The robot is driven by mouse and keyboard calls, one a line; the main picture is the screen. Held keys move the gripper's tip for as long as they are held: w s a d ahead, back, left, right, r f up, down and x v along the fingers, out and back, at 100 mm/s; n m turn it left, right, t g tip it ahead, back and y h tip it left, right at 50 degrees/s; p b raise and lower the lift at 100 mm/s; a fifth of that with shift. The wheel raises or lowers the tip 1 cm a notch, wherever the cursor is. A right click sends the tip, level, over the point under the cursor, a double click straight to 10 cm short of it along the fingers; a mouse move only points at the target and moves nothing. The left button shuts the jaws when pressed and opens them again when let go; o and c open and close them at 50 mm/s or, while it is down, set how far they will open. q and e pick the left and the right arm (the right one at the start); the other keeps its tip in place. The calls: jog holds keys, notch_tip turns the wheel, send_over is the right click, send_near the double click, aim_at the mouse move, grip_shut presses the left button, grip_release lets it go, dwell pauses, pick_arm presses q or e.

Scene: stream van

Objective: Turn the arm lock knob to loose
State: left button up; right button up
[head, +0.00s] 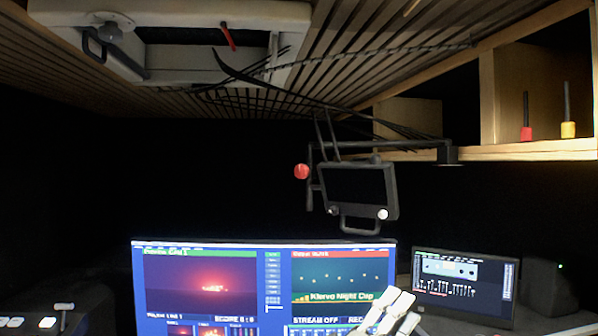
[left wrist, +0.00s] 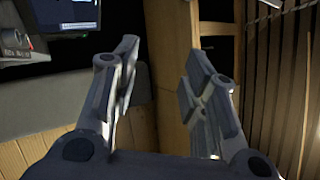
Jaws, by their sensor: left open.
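A red round knob (head: 301,171), which looks like the arm lock knob, sits at the left side of a dark jointed arm (head: 380,144) that carries a small monitor (head: 357,184) with a handle below it. Its loose or locked setting cannot be read. My left gripper (head: 392,312) shows pale at the bottom of the head view, well below and to the right of the knob, not touching it. In the left wrist view its two fingers (left wrist: 163,62) are apart with nothing between them. The knob is not seen there. My right gripper is not in view.
A large screen (head: 210,285) and a smaller mixer screen (head: 463,279) stand below the monitor, with a dark speaker (head: 545,286) at right. A wooden shelf (head: 530,151) holds a red and a yellow item. A ceiling hatch (head: 190,75) and dark cables (head: 270,92) are overhead.

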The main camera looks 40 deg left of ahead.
pick_arm(q)
notch_tip(320, 180, up, 10)
jog(key=d+m+g+h, duration=0.2)
jog(key=m+g+h, duration=0.2)
jog(key=m+h, duration=0.65)
jog(key=m+g+y, duration=0.1)
jog(key=m+y, duration=0.4)
jog(key=y, duration=1.3)
send_near(299, 171)
jog(key=w+p, duration=0.2)
jog(key=w, duration=0.1)
jog(key=w+p, duration=0.1)
jog(key=w, duration=0.1)
jog(key=w+p, duration=0.2)
jog(key=w, duration=0.1)
jog(key=shift+w+a+r+p, duration=0.35)
jog(key=shift+a, duration=0.05)
jog(key=shift+w+f, duration=0.1)
jog(key=shift+w, duration=0.4)
jog(key=shift+a, duration=0.1)
